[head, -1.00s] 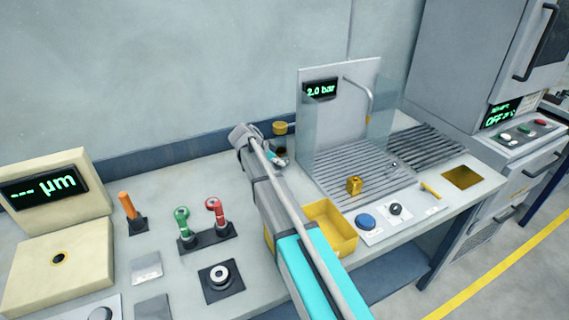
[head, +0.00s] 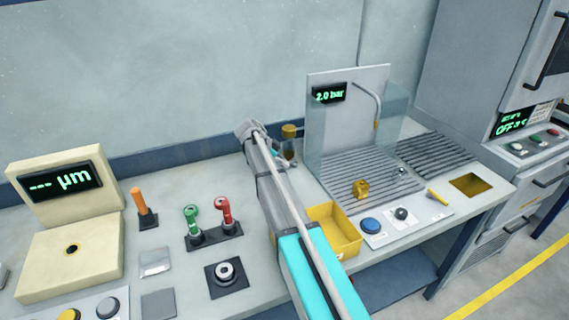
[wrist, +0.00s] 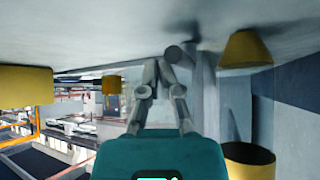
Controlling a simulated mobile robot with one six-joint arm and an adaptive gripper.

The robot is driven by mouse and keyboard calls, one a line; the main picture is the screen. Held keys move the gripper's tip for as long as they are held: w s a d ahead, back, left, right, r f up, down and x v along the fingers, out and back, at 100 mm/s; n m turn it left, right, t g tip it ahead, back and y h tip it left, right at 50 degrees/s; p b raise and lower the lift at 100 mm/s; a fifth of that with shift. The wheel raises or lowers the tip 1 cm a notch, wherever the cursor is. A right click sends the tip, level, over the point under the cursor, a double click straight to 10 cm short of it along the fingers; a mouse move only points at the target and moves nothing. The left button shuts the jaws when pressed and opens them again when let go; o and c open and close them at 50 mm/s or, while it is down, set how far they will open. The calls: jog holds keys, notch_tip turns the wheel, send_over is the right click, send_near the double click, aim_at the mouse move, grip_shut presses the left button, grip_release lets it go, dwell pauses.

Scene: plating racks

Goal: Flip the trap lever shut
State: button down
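A small yellow lever (head: 437,197) lies on the bench's front strip at right in the head view, beside a dark knob; I cannot tell whether it is the trap lever. A yellow cone (wrist: 245,50) and yellow cup (wrist: 250,158) are at right. My fingertips are hidden in the head view.
A yellow bin (head: 347,243) sits right beside my arm. A ribbed tray (head: 350,185) with a brass part (head: 361,189) lies behind it. Green (head: 192,212) and red (head: 226,208) handles stand left of my arm. The wall runs close behind the bench.

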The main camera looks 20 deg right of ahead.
jog(key=shift+w+a, duration=0.3)
jog(key=shift+w, duration=0.05)
jog(key=shift+d, duration=0.15)
jog(key=shift+w+r+p, duration=0.3)
jog(key=shift+r+p, duration=0.05)
jog(key=shift+p, duration=0.05)
jog(key=shift+w+r+p, duration=0.4)
jog(key=shift+w+p, duration=0.15)
jog(key=shift+p, duration=0.05)
jog(key=shift+w+a+r+p, duration=0.1)
jog(key=shift+w+r+p, duration=0.65)
jog(key=shift+r+p, duration=0.25)
jog(key=shift+w+a+r+p, duration=0.1)
jog(key=shift+w+r+p, duration=0.6)
jog(key=shift+r+p, duration=0.25)
jog(key=shift+w+a+r+p, duration=0.1)
jog(key=shift+w+r+p, duration=0.65)
jog(key=shift+r+p, duration=0.2)
